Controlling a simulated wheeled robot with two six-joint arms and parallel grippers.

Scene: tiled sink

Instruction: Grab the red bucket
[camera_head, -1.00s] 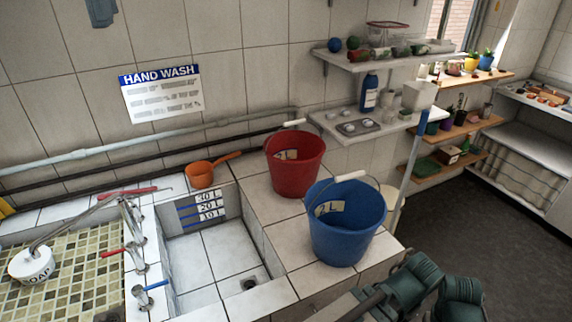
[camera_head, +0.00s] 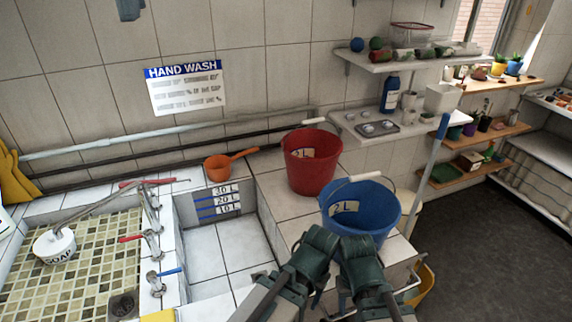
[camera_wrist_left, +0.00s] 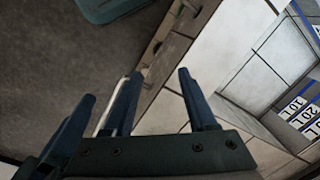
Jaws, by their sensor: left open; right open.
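The red bucket (camera_head: 312,172) stands upright on the tiled ledge beside the basin, its light handle grip (camera_head: 313,121) at the back rim. The blue bucket (camera_head: 378,205) stands in front of it to the right, its white-gripped handle up. My right gripper (camera_head: 341,243) is open and empty in front of the blue bucket's lower left side, apart from the red bucket. Neither bucket can be made out in that view.
An orange dipper (camera_head: 219,168) lies on the ledge left of the red bucket. The basin (camera_head: 215,250) is empty. A yellow container (camera_head: 426,285) is below. Shelves (camera_head: 400,62) hang behind.

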